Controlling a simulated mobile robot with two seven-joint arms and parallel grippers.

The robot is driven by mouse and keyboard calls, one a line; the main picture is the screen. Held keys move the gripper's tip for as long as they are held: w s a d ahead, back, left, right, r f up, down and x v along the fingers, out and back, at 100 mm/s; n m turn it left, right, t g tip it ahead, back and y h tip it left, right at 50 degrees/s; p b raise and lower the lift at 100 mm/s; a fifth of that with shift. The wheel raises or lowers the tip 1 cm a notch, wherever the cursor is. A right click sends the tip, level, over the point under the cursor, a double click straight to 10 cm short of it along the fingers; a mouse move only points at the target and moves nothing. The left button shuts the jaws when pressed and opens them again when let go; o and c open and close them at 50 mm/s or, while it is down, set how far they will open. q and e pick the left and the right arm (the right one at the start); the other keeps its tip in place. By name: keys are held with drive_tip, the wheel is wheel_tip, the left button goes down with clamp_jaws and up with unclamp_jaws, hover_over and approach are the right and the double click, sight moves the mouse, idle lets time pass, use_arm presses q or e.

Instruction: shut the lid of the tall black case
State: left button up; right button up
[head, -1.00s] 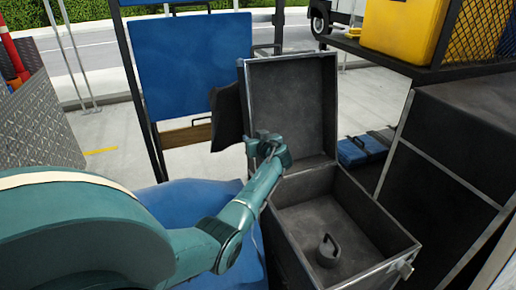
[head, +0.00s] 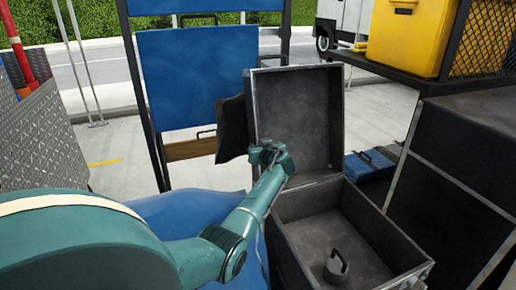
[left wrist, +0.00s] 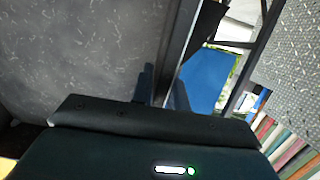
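The tall black case (head: 303,222) stands open right of centre in the head view. Its lid (head: 297,115) stands up at the back, its grey inside facing me. The lid also fills the left of the left wrist view (left wrist: 80,50). My left gripper (head: 268,150) is at the lid's lower left edge. In the left wrist view its two fingers (left wrist: 164,88) stand close together, one on each side of the lid's rim, and look shut on it. My right gripper is not in view.
A dark weight-like object with a handle (head: 336,266) sits inside the case. A black cabinet (head: 455,170) stands close on the right, and a shelf with a yellow bin (head: 403,35) is above it. A blue panel (head: 195,75) is behind on the left.

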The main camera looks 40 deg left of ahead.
sight(262, 168)
use_arm(q)
clamp_jaws()
drive_tip(key=shift+s+d, duration=0.1)
drive_tip(key=shift+d, duration=0.1)
drive_tip(key=shift+p+v, duration=1.1)
drive_tip(key=shift+v, duration=0.6)
drive_tip(key=shift+d, duration=0.1)
drive_tip(key=shift+s, duration=0.1)
drive_tip(key=shift+f+p+v, duration=0.15)
drive_tip(key=shift+p+v, duration=0.1)
drive_tip(key=shift+v, duration=0.7)
drive_tip(key=shift+f+p+v, duration=0.15)
drive_tip(key=shift+p+v, duration=0.1)
drive_tip(key=shift+v, duration=0.65)
drive_tip(key=shift+s+d, duration=0.1)
drive_tip(key=shift+d, duration=0.1)
